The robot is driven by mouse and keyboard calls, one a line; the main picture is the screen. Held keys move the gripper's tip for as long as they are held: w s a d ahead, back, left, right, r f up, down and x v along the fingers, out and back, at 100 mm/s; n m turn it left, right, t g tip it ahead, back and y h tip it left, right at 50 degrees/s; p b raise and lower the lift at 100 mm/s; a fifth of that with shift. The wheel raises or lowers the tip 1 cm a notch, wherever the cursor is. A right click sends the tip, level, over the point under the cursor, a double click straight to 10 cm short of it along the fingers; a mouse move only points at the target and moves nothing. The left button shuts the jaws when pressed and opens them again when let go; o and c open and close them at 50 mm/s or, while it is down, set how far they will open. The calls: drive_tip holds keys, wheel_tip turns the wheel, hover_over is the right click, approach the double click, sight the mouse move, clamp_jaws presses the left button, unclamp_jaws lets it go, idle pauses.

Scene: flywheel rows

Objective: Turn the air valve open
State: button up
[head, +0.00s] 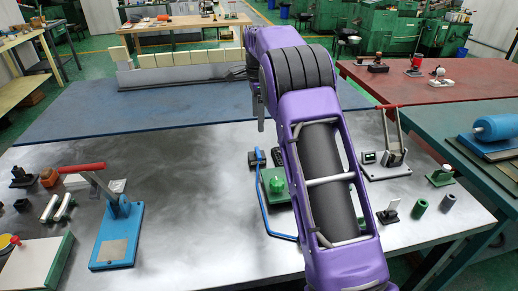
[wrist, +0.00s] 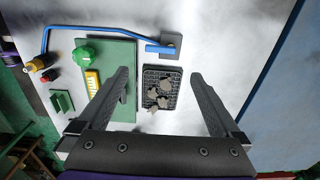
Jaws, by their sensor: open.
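A green knob (wrist: 86,53) stands on a green plate (wrist: 122,55) in the wrist view, with a blue pipe (wrist: 110,29) running past it; it looks like the air valve. In the head view the green knob (head: 276,184) and blue pipe (head: 264,208) show just left of my arm, which partly covers the plate. My gripper (wrist: 158,76) is open and empty. Its left finger overlaps the plate's right side in the wrist view, and the knob lies left of both fingers, apart from them. In the head view my gripper is mostly hidden behind my arm.
A black tray with grey pieces (wrist: 160,88) lies between the fingers in the wrist view. A yellow strip (wrist: 92,82) is below the knob. A blue stand with red lever (head: 117,235) is at left; a red-handled clamp (head: 391,140) is at right.

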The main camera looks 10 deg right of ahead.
sight(258, 152)
wheel_tip(258, 152, down, 13)
drive_tip(key=shift+r+b, duration=0.2)
drive_tip(key=shift+b, duration=0.3)
drive_tip(key=c, duration=1.2)
